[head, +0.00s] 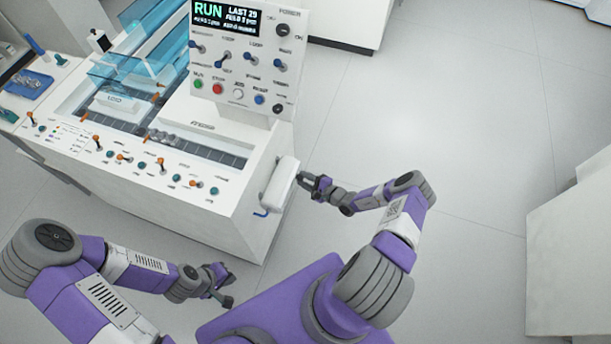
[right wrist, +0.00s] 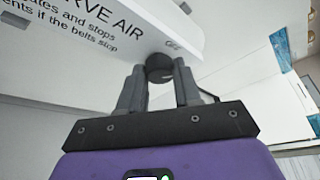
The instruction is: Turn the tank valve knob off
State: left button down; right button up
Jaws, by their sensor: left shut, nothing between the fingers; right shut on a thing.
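The tank (head: 281,184) is a white rounded body on the right side of the machine. In the right wrist view its white face (right wrist: 60,50) carries text ending in "RVE AIR". The dark round valve knob (right wrist: 159,66) sits at the tank's end, with a small mark beside it too small to read surely. My right gripper (head: 305,180) is at the tank's right side. In the right wrist view its fingers (right wrist: 160,80) stand on either side of the knob, shut on it. My left gripper (head: 224,288) is shut and empty, low in front of the machine.
The machine's white front panel (head: 130,165) has several orange and teal knobs. An upright control panel (head: 240,65) reads "RUN". A blue handle or hose (head: 262,212) shows below the tank. The floor (head: 450,110) to the right is clear; a white cabinet (head: 575,250) stands at far right.

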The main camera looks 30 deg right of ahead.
jog(key=shift+s+f+n+t+p, duration=0.2)
jog(key=shift+n+t, duration=0.6)
jog(key=shift+n, duration=0.75)
jog(key=shift+w+f+n+t+p, duration=0.1)
jog(key=shift+n+t+p, duration=0.15)
jog(key=shift+n+t, duration=0.95)
jog(key=shift+n+g, duration=0.4)
jog(key=shift+n, duration=0.15)
jog(key=o, duration=1)
jog(key=shift+r, duration=0.1)
jog(key=shift+o, duration=0.2)
jog(key=p+v, duration=0.1)
jog(key=v, duration=0.6)
jog(key=shift+s, duration=0.25)
